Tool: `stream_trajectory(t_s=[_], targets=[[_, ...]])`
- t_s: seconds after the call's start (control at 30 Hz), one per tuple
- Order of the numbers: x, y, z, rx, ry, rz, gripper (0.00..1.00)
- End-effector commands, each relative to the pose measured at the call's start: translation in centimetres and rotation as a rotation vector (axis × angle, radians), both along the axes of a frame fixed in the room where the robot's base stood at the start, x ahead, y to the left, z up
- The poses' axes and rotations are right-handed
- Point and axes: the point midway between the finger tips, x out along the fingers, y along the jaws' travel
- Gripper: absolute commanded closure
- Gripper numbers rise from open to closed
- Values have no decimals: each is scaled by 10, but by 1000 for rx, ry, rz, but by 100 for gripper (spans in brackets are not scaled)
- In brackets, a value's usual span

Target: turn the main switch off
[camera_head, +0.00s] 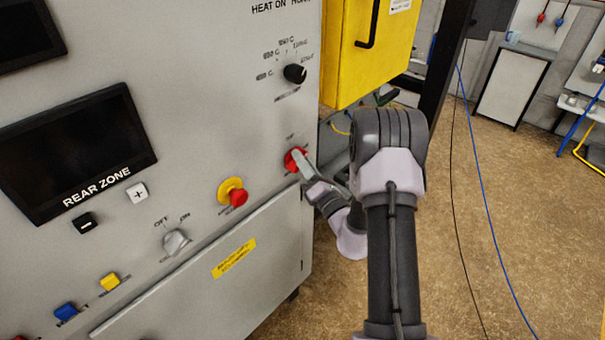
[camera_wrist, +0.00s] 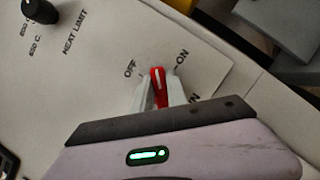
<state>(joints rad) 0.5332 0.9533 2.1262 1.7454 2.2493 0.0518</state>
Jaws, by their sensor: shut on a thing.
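The main switch (camera_head: 293,160) is a red rotary knob at the right edge of the grey panel. My gripper (camera_head: 303,163) reaches it from the right and is shut on it. In the wrist view the red handle (camera_wrist: 157,76) stands between my two pale fingertips (camera_wrist: 158,90). Its white line points up in that view, roughly between the OFF label on its left and the ON label on its right. The lower part of the knob is hidden by my fingers and gripper body.
A black heat-limit knob (camera_head: 295,74) sits above the switch. A red emergency button on a yellow base (camera_head: 231,192) and a grey OFF/ON selector (camera_head: 175,242) are to the left. A yellow box (camera_head: 366,50) stands behind the panel edge. Open floor lies to the right.

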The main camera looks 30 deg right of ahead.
Motion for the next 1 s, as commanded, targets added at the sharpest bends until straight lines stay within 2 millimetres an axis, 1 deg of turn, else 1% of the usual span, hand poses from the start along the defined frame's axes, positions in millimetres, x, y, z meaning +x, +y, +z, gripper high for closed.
stream_trajectory(t_s=[0.03,0.4,0.6,0.8,1.0], targets=[[0,-1,-6,-40,-20,-4,100],[-1,1,-3,-368,-139,-4,100],[-1,2,-1,-519,-193,-4,100],[-1,3,1,-636,-235,-3,100],[-1,4,3,-711,-261,-4,100]])
